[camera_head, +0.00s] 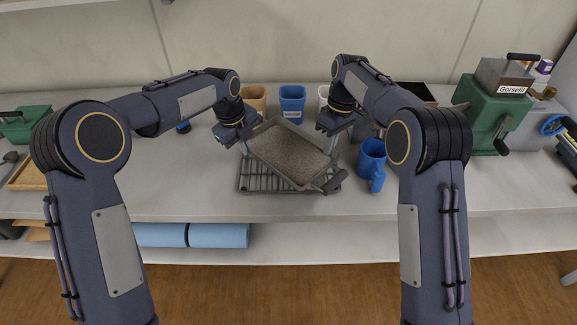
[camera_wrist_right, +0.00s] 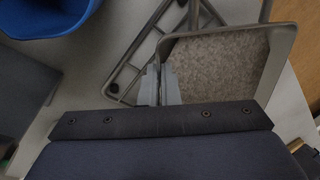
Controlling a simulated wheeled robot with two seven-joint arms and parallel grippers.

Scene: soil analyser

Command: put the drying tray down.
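The drying tray (camera_head: 322,169) is a grey rectangular pan spread with brown, grainy soil. It sits at an angle over a dark wire rack (camera_head: 262,186) on the bench, and I cannot tell whether they touch. My left gripper (camera_head: 244,146) is at the tray's left edge and appears shut on its rim. My right gripper (camera_head: 332,145) is at the tray's right edge. In the right wrist view, the right gripper's fingers (camera_wrist_right: 160,84) are closed on the rim of the tray (camera_wrist_right: 284,50), with the rack (camera_wrist_right: 124,90) below.
A blue jug (camera_head: 371,160) stands close to the right of the rack. Tan (camera_head: 253,97), blue (camera_head: 292,103) and white containers stand behind. A green machine (camera_head: 489,115) is at the right. The bench is clear left of the rack.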

